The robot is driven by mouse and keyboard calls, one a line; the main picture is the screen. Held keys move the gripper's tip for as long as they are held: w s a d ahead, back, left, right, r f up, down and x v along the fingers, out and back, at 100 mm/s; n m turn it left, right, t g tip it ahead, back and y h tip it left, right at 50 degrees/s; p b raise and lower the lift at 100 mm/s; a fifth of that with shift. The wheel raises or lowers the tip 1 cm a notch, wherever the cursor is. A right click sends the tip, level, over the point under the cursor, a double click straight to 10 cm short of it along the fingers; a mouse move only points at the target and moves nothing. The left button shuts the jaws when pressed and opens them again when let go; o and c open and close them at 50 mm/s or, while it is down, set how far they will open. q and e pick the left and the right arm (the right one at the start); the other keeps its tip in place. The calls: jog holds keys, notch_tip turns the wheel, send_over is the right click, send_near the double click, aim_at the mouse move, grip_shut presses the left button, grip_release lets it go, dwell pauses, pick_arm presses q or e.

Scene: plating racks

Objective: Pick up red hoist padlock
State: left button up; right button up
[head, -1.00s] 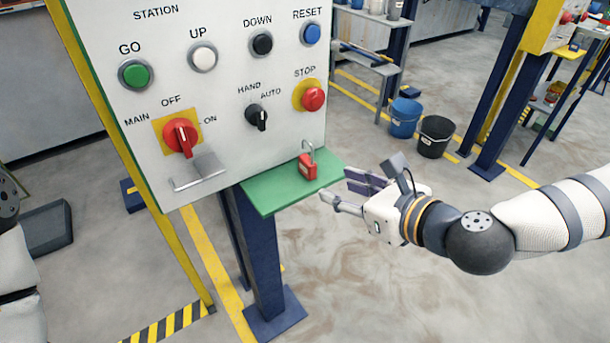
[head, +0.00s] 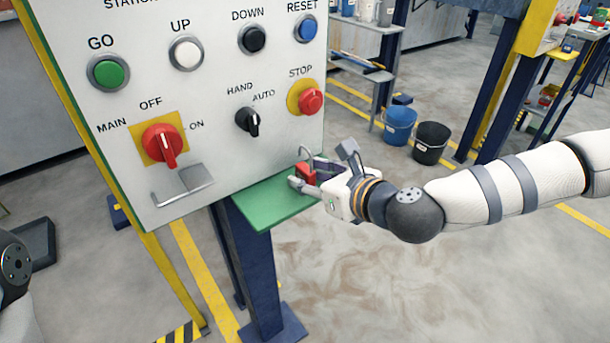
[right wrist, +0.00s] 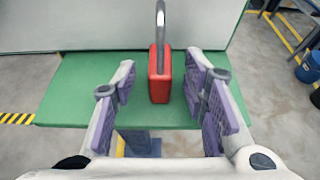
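The red padlock (head: 304,174) stands upright on the green shelf (head: 262,208) below the control panel, its grey shackle pointing up. In the right wrist view the padlock (right wrist: 160,78) is between the two fingers, with a gap visible on each side. My right gripper (head: 308,180) is open around it, and its purple finger pads (right wrist: 162,92) face the padlock. The fingers partly cover the padlock in the head view. Part of my left arm shows at the left edge of the head view, but its gripper is not visible.
The panel (head: 215,110) stands right behind the shelf, with buttons, a red main switch (head: 162,145) and a metal bracket (head: 183,184) left of the shelf. A blue post (head: 250,262) holds the shelf. Buckets (head: 431,142) stand farther back on the floor.

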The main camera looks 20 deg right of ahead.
grip_shut()
jog(key=shift+r, duration=0.1)
